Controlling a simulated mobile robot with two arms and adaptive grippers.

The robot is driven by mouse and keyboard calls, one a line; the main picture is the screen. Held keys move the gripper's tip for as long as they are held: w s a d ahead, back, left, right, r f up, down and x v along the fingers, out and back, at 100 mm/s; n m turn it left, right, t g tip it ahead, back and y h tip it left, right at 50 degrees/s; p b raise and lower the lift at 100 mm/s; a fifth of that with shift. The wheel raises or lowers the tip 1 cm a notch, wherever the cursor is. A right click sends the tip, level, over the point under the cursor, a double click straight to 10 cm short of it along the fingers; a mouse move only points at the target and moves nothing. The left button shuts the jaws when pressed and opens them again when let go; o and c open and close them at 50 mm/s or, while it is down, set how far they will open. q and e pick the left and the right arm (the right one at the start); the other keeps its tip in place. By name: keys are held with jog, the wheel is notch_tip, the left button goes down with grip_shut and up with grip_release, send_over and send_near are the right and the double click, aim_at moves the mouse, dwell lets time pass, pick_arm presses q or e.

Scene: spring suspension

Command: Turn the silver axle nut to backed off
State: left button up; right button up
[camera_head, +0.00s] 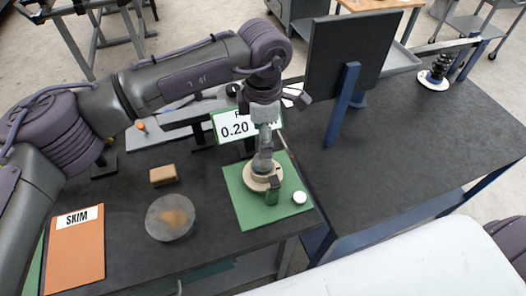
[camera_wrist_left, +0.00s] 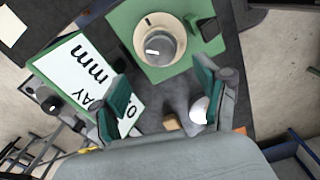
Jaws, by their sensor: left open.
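A silver, round-topped part (camera_wrist_left: 166,48), which I take for the axle nut, stands in a beige ring (camera_wrist_left: 143,25) on a green mat (camera_wrist_left: 122,20). It has a white mark on its top. In the head view the beige ring (camera_head: 254,184) and green mat (camera_head: 241,208) lie below my left gripper (camera_head: 272,105). A grey post (camera_head: 263,162) rises from the ring. In the left wrist view my left gripper (camera_wrist_left: 165,85) is open, its two fingers apart, with the silver part beyond the fingertips. Nothing shows held between them. My right gripper is not in view.
A dark green block (camera_head: 272,196) and a white round cap (camera_head: 299,198) are beside the ring. A white 0.20 sign (camera_head: 234,127) stands behind. A grey disc (camera_head: 170,218), a tan block (camera_head: 163,176) and an orange SKIM board (camera_head: 76,250) lie left. The right bench is largely clear.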

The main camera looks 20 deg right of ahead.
aim_at(263, 160)
pick_arm(q)
notch_tip(263, 160, down, 6)
jog(key=shift+f+p, duration=0.1)
jog(key=shift+p, duration=0.75)
jog(key=shift+f, duration=0.8)
jog(key=shift+c, duration=0.3)
jog(key=c, duration=1.1)
